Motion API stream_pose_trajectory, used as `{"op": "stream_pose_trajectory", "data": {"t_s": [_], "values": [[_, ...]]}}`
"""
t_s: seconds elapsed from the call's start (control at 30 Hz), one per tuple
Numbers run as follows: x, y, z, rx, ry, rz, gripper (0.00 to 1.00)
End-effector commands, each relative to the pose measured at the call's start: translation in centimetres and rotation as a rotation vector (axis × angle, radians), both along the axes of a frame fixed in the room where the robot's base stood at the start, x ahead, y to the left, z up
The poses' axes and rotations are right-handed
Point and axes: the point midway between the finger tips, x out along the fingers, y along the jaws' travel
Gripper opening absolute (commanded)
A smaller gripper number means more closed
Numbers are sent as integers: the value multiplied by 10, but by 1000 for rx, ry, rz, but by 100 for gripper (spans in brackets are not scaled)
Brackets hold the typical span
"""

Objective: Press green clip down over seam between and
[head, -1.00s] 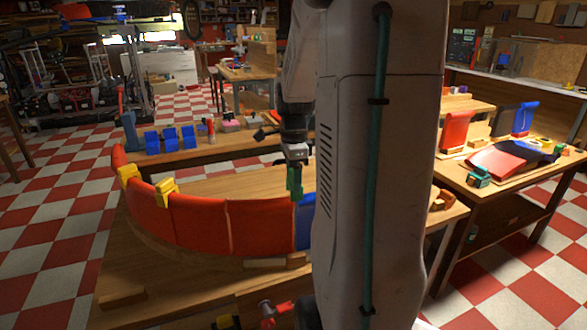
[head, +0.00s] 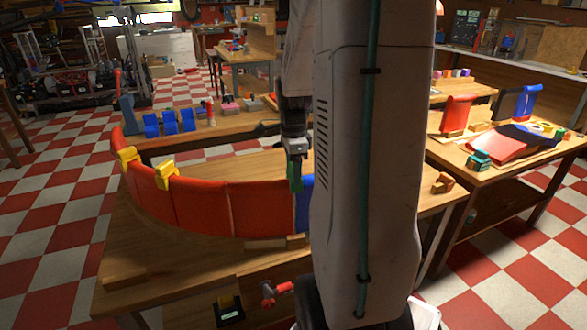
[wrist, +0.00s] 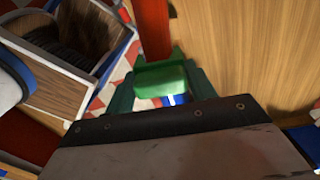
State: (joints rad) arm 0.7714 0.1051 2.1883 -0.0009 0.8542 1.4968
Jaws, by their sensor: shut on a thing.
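My gripper (head: 296,158) is shut on a green clip (head: 295,177) and points down at the curved wall. In the head view the clip overlaps the top edge where a red panel (head: 258,208) meets a blue panel (head: 304,203). In the wrist view the green clip (wrist: 160,80) sits between the fingers, with the red panel's edge (wrist: 152,30) running up from it and a bit of blue below. I cannot tell whether the clip is fully seated. My arm hides the wall to the right of the blue panel.
Two yellow clips (head: 127,157) (head: 166,175) sit over other seams of the red wall. Several blue clips (head: 169,122) stand on the bench behind. A side table (head: 520,175) at right holds more panels and a teal clip (head: 479,160). A wooden block (head: 124,277) lies at the bench's front left.

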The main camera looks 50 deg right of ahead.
Motion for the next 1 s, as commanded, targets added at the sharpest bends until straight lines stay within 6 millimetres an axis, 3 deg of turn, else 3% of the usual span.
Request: {"op": "stream_pose_trajectory", "data": {"t_s": [0.37, 0.4, 0.5, 0.8, 1.0], "values": [[0, 0, -4, 1, 1, 0, 33], [0, 0, -4, 1, 1, 0, 58], [0, 0, -4, 1, 1, 0, 80], [0, 0, -1, -1, -1, 0, 80], [1, -1, 26, -3, -4, 0, 80]]}}
